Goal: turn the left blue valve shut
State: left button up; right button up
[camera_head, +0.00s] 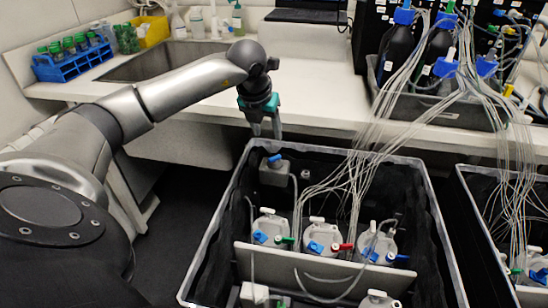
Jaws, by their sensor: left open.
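My left gripper (266,128) points down above the rear left part of a black-lined crate (213,222), near the bench edge. Its teal-trimmed fingers are apart with nothing between them. Inside the crate stand several white bottles with coloured valves. The leftmost bottle (270,224) has a blue valve (261,237), which is below the gripper and apart from it. The middle bottle (322,240) has another blue valve (313,247) and a red one. The right bottle (376,243) also has blue parts. Whether the left valve is open or shut is too small to tell. My right gripper is out of view.
A grey box with a blue top (274,170) sits at the crate's back left, close below the gripper. Thin tubes (352,172) hang from dark bottles on the bench into the crate. A pale divider (300,265) crosses in front of the bottles. Another crate stands at right.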

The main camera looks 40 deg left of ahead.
aim_at(275, 158)
pick_arm(q)
jog(key=b+x, duration=0.3)
jog(key=x, duration=0.8)
jog(key=shift+s+f, duration=0.1)
jog(key=shift+f, duration=0.15)
jog(key=shift+b+x, duration=0.45)
jog(key=shift+x, duration=0.6)
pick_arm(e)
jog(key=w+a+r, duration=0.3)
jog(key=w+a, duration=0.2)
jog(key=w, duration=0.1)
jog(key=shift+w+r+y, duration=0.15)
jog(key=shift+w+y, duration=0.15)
pick_arm(q)
grip_shut()
